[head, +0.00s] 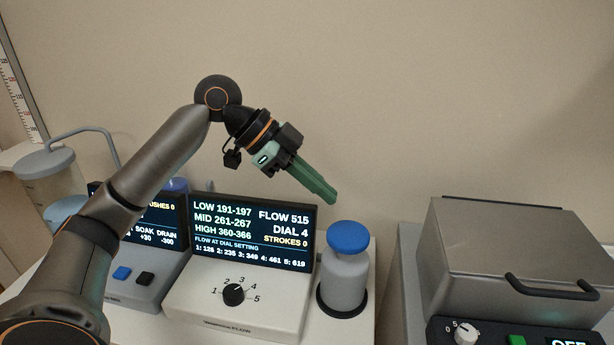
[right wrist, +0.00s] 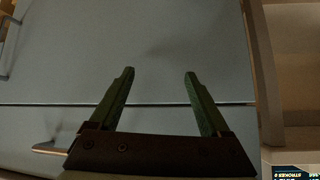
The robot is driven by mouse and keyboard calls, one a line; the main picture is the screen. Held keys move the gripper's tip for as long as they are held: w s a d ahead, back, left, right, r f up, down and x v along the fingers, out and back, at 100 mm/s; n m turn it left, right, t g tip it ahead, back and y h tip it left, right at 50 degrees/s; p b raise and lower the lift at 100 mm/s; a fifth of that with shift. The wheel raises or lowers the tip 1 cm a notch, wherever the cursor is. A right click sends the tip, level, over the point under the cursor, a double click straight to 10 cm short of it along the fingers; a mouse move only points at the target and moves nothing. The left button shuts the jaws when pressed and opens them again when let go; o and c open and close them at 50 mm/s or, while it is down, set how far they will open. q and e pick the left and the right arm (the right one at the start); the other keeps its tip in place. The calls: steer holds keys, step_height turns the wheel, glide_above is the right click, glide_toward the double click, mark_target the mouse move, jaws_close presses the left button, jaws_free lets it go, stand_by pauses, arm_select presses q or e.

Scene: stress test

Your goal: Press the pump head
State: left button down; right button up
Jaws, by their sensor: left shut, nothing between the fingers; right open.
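The pump bottle (head: 344,278) is grey with a blue pump head (head: 348,237) and stands upright on a dark round base at the right of the flow unit. My left gripper (head: 332,198) is shut and empty, with green fingers pointing down and right. In the head view its tips appear just above and left of the pump head, with a gap between them. The flow unit's screen (head: 254,232) reads FLOW 515, DIAL 4, STROKES 0. My right gripper (right wrist: 158,72) is open and empty in the right wrist view, in front of a grey panelled surface.
The flow unit's dial (head: 233,294) is in front of its screen. A metal box with a dark handle (head: 545,288) stands at the right. Another unit with blue and black buttons (head: 122,273) and a lidded container (head: 50,175) are at the left.

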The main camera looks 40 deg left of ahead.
mark_target(333, 234)
arm_select(q)
steer(key=x, duration=0.4)
step_height(333, 234, down, 3)
steer(key=shift+w+r+b, duration=0.15)
steer(key=shift+r+b, duration=0.05)
steer(key=shift+b, duration=0.1)
steer(key=shift+f, duration=0.6)
steer(key=shift+w+f, duration=0.1)
arm_select(e)
steer(key=shift+w+a, duration=0.25)
steer(key=shift+w, duration=0.2)
steer(key=shift+r, duration=0.1)
arm_select(q)
step_height(333, 234, down, 4)
steer(key=shift+r+b, duration=0.25)
steer(key=shift+b, duration=0.4)
steer(key=shift+f, duration=0.15)
arm_select(e)
steer(key=shift+s+a+f, duration=0.2)
steer(key=shift+a+f, duration=0.1)
steer(key=shift+f, duration=0.2)
